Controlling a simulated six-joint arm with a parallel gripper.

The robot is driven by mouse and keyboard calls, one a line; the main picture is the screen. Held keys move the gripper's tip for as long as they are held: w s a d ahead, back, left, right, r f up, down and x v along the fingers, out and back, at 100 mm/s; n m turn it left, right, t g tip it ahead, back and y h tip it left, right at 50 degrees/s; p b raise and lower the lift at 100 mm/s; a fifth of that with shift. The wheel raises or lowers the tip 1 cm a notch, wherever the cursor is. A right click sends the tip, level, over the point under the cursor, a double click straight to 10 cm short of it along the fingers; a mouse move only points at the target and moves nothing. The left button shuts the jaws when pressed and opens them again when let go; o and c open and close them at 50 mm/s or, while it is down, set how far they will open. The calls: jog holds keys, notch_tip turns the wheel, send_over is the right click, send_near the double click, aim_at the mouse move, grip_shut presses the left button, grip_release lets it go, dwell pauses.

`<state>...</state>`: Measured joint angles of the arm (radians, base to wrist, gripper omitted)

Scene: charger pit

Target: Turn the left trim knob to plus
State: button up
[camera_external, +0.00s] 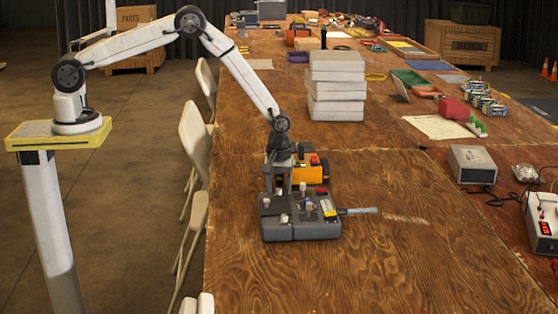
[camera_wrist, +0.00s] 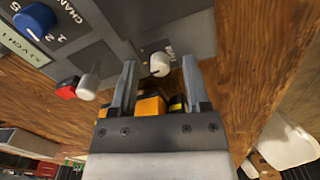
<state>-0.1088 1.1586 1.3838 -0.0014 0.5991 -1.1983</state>
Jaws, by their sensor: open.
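A dark grey control box (camera_external: 292,230) lies on the wooden table, with several small knobs and switches on its top. My gripper (camera_external: 280,190) points down over the box's back left part. In the wrist view the two fingers of my gripper (camera_wrist: 160,66) stand apart. A pale round knob (camera_wrist: 160,65) shows between the fingertips, with a gap on each side. A second pale knob (camera_wrist: 88,84) stands outside the fingers to the left, beside a red button (camera_wrist: 66,92). The trim markings are too small to read, and I cannot tell the knob's setting.
A large blue dial (camera_wrist: 33,20) sits at the wrist view's upper left. A yellow-orange device (camera_external: 312,173) stands right behind the box. A grey rod (camera_external: 357,211) extends right from the box. White stacked boxes (camera_external: 336,85) stand farther back. The table in front is clear.

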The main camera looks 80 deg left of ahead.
grip_shut()
